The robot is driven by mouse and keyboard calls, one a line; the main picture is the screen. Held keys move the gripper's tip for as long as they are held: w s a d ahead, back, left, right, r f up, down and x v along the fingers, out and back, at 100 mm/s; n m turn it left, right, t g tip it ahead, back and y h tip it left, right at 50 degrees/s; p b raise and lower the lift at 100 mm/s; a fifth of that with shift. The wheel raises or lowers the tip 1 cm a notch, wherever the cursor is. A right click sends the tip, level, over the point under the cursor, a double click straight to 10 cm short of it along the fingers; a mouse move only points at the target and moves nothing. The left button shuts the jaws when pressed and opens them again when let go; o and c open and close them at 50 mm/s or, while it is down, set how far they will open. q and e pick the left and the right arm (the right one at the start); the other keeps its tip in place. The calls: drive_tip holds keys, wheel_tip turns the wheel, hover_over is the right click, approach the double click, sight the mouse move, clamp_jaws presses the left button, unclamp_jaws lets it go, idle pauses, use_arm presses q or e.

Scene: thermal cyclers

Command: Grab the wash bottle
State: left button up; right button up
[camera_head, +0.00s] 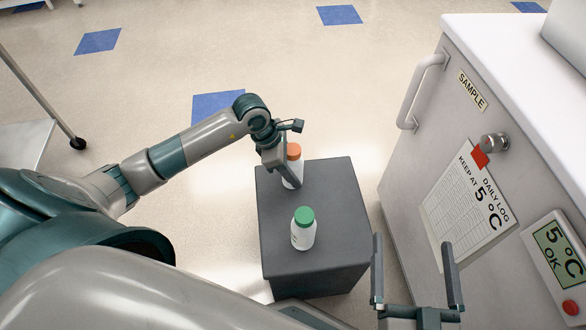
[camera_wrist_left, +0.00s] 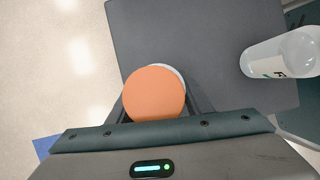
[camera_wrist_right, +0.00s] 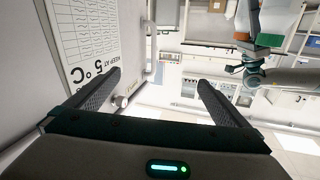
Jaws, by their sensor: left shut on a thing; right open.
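A white bottle with an orange cap (camera_head: 293,151) is at the far part of a dark grey block. My left gripper (camera_head: 289,172) is shut on this bottle, with its fingers on both sides below the cap. The cap (camera_wrist_left: 154,93) fills the middle of the left wrist view and hides most of the body. I cannot tell whether its base touches the block. A second white bottle with a green cap (camera_head: 303,232) stands upright on the near part of the block, apart from my left gripper. My right gripper (camera_head: 412,242) is open and empty, right of the block.
The grey block (camera_head: 335,190) has bare top on its right side. A cabinet (camera_head: 430,130) with a handle, a log sheet and a "5 °C OK" display stands at right, close to my right gripper. Floor behind the block is clear. A wheeled cart (camera_head: 30,140) is at left.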

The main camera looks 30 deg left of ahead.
sight(294, 149)
use_arm(q)
wheel_tip(294, 149, up, 10)
drive_tip(key=shift+f+p, duration=0.15)
drive_tip(key=shift+p, duration=0.55)
use_arm(e)
drive_tip(key=f+g, duration=0.1)
drive_tip(key=f, duration=0.1)
drive_tip(key=d+f+g+h, duration=0.1)
drive_tip(key=f+g, duration=0.1)
drive_tip(key=f, duration=0.1)
drive_tip(key=shift+s+d+f, duration=0.1)
drive_tip(key=shift+s+d, duration=0.05)
drive_tip(key=shift+s, duration=0.05)
